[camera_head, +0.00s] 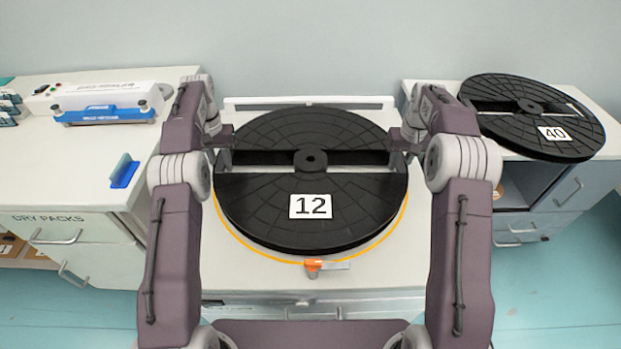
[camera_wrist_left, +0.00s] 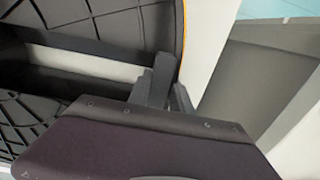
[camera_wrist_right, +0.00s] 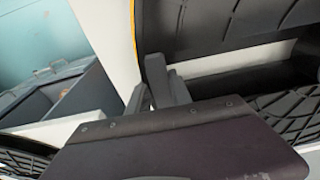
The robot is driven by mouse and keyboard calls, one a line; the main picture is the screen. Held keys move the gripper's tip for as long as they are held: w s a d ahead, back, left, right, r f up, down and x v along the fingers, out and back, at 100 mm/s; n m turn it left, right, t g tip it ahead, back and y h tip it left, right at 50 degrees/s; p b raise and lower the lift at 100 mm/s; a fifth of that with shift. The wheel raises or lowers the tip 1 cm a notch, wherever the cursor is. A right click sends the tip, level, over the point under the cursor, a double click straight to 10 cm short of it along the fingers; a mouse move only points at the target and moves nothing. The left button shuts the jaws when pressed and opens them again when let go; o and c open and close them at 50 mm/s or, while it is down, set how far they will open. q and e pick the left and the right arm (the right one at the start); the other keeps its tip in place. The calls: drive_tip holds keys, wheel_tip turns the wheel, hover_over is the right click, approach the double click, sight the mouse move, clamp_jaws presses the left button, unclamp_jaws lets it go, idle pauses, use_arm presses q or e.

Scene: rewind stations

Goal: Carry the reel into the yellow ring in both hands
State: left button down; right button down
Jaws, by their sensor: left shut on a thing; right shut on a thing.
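The black reel labelled 12 (camera_head: 311,223) lies flat over the middle table, with a slot across it and a hub at its centre. The yellow ring (camera_head: 297,261) shows as a thin arc around the reel's front and sides; the rest is hidden under the reel. My left gripper (camera_head: 222,148) is shut on the reel's left rim; its fingers show in the left wrist view (camera_wrist_left: 162,88). My right gripper (camera_head: 402,148) is shut on the right rim, also seen in the right wrist view (camera_wrist_right: 157,90). I cannot tell whether the reel touches the table.
An orange-tipped latch (camera_head: 313,267) sits at the ring's front. Another black reel labelled 40 (camera_head: 530,112) lies on the right cabinet. A white sealer with a blue bar (camera_head: 104,112) and a blue bracket (camera_head: 124,172) stand on the left counter.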

use_arm(q)
drive_tip(key=shift+d+f+b, duration=0.15)
drive_tip(key=shift+f+b, duration=0.25)
drive_tip(key=shift+f, duration=0.25)
use_arm(e)
drive_tip(key=shift+a+f, duration=0.15)
drive_tip(key=shift+f, duration=0.55)
use_arm(q)
drive_tip(key=c, duration=1.5)
unclamp_jaws()
drive_tip(key=shift+f, duration=0.1)
use_arm(e)
drive_tip(key=c, duration=1.5)
unclamp_jaws()
use_arm(q)
drive_tip(key=o, duration=0.3)
use_arm(e)
drive_tip(key=o, duration=0.3)
use_arm(q)
drive_tip(key=shift+o, duration=0.2)
drive_tip(key=shift+r, duration=0.2)
use_arm(e)
drive_tip(key=shift+o, duration=0.2)
drive_tip(key=shift+r, duration=0.1)
drive_tip(key=shift+r, duration=0.1)
